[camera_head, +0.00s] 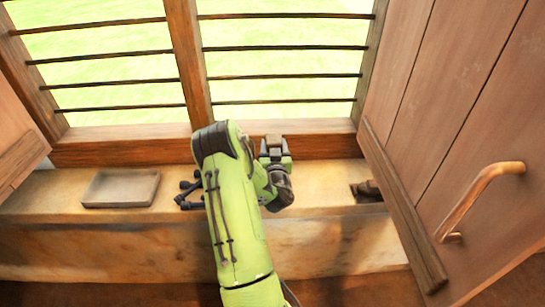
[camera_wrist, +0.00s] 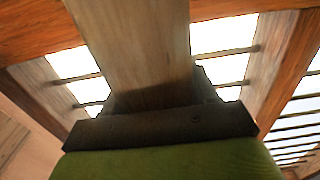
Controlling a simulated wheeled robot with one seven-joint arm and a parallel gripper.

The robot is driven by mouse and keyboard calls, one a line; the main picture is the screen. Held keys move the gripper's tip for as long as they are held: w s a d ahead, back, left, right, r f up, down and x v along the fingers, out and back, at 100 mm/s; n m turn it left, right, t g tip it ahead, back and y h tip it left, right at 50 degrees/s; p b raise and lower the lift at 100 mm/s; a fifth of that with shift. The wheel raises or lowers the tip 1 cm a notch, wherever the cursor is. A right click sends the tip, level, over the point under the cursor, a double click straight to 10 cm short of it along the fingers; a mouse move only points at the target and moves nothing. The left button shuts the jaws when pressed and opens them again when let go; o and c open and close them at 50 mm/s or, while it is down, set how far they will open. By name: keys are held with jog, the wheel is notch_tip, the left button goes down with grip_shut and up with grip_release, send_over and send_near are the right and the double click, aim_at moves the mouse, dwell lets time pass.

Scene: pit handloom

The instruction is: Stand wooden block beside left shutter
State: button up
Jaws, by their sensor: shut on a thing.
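My gripper (camera_head: 276,153) is in front of the window, right of the middle post, above the sill. It is shut on the wooden block (camera_head: 273,141), whose small brown top shows between the dark fingers. In the wrist view the wooden block (camera_wrist: 140,45) fills the upper middle, rising from the dark jaws. Its lower end is hidden by the gripper. The left shutter (camera_head: 18,140) shows only in part at the left edge, swung open. I cannot tell whether the block touches the window frame.
A shallow grey tray (camera_head: 121,188) lies on the wooden sill (camera_head: 50,194) at left. Small dark objects (camera_head: 188,188) lie beside my arm. The right shutter (camera_head: 440,110) stands open with a handle (camera_head: 478,197). A dark object (camera_head: 368,190) sits by its foot. Horizontal bars cross the window.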

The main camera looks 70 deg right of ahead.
jog(key=shift+f, duration=0.65)
jog(key=o, duration=1.3)
jog(key=shift+c, duration=0.2)
jog(key=shift+r, duration=0.1)
jog(key=p+v, duration=0.3)
jog(key=v, duration=0.9)
